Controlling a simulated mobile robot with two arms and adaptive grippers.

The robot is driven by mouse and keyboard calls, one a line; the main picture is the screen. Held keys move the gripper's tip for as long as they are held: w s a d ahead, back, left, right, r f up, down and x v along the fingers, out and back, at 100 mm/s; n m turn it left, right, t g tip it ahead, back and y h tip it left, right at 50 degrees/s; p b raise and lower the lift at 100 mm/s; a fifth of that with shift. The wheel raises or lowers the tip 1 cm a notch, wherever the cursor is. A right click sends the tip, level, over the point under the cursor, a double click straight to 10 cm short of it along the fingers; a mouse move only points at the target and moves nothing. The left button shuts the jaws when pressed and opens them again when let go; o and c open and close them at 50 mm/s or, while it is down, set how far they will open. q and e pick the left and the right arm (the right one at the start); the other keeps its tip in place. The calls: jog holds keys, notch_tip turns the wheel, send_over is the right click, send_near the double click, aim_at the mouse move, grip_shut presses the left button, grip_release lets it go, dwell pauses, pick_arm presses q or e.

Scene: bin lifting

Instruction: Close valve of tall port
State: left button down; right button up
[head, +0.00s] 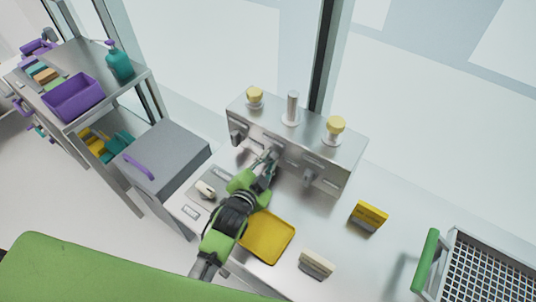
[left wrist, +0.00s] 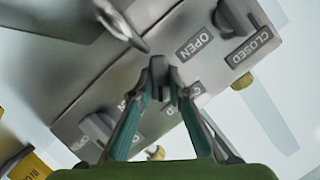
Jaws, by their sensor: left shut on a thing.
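A metal dispenser box (head: 300,140) stands at the back of the counter. The tall port, a bare metal cylinder (head: 292,108), rises from the middle of its top, between two yellow-capped ports. My left gripper (head: 270,158) is at the middle of the box's front face. In the left wrist view its fingertips (left wrist: 163,85) are shut on a dark grey valve handle (left wrist: 157,66), which looks like the middle one. The fingers partly hide this handle. A neighbouring valve knob (left wrist: 230,20) shows by labels reading OPEN and CLOSED; another knob (left wrist: 98,127) is lower left. My right gripper is not in view.
A yellow tray (head: 267,238) lies in front of the box, near my left arm. A yellow block-like sign (head: 368,217) and a pale one (head: 317,264) stand to the right. A wire basket (head: 490,265) is at far right. A grey lidded bin (head: 170,160) stands at left.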

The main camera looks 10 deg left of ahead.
pick_arm(q)
jog(key=shift+a+r+n+g+h+p, duration=0.1)
jog(key=shift+r+n+g+h+p, duration=0.2)
jog(key=shift+n+h+p, duration=0.35)
jog(key=shift+f+n+p, duration=0.1)
jog(key=shift+n+p, duration=0.15)
jog(key=shift+p, duration=0.05)
jog(key=shift+w+a+f+n+g+h, duration=0.1)
jog(key=shift+n+g+h, duration=0.1)
jog(key=shift+n+h, duration=0.3)
jog(key=shift+a+n+g+h, duration=0.1)
jog(key=shift+n+g+h, duration=0.1)
jog(key=shift+n, duration=0.8)
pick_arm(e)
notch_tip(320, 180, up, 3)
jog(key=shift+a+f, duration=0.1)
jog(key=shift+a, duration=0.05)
pick_arm(q)
jog(key=shift+h, duration=0.35)
jog(key=c, duration=1.9)
grip_release()
